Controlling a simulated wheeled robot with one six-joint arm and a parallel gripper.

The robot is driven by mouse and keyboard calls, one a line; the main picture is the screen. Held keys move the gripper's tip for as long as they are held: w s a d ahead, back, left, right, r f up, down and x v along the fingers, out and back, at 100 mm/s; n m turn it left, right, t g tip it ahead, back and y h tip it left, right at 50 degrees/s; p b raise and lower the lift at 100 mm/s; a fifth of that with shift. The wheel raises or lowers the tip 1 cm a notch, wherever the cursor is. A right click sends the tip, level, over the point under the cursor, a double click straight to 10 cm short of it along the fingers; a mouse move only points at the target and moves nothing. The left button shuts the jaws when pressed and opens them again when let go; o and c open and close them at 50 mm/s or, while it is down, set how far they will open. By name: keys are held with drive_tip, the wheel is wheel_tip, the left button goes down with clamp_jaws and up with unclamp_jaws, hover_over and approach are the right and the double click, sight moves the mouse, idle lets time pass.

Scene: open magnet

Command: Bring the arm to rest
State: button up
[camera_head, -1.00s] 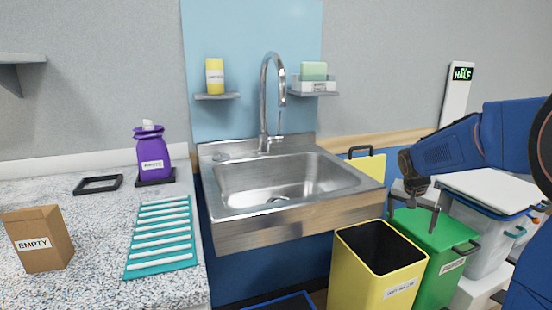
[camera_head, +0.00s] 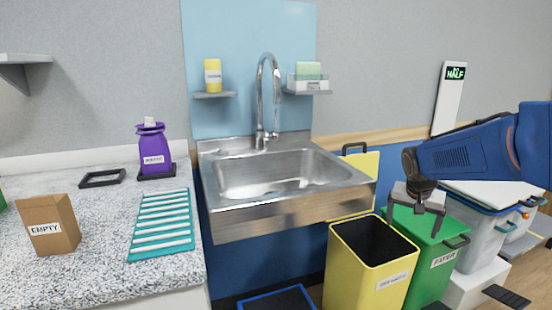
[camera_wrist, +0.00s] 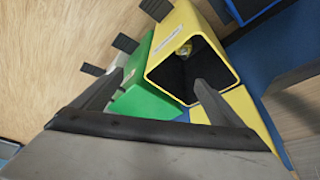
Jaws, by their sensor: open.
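My blue arm (camera_head: 470,152) reaches in from the right edge in the head view. My gripper (camera_head: 414,222) hangs from its end, pointing down over the green bin. In the wrist view my gripper (camera_wrist: 155,90) has its two fingers spread wide with nothing between them. Below it are the green bin (camera_wrist: 145,103) and the yellow bin (camera_wrist: 215,40).
The yellow bin (camera_head: 345,275) and green bin (camera_head: 428,275) stand right of the steel sink (camera_head: 285,215). White-lidded containers (camera_head: 485,235) stand behind my gripper. The left counter holds an EMPTY box (camera_head: 52,228), a teal rack (camera_head: 160,225) and a purple bottle (camera_head: 153,155).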

drive_tip(key=s+a+n+y, duration=0.1)
drive_tip(key=s+a+n, duration=0.2)
drive_tip(key=s, duration=1.2)
drive_tip(key=s+a+f+n+t+y, duration=0.1)
drive_tip(key=s+a+n, duration=0.3)
drive_tip(key=s+a, duration=0.5)
drive_tip(key=s, duration=0.6)
drive_tip(key=shift+s+f+y, duration=0.15)
drive_tip(key=shift+f+y, duration=0.1)
drive_tip(key=shift+y, duration=0.05)
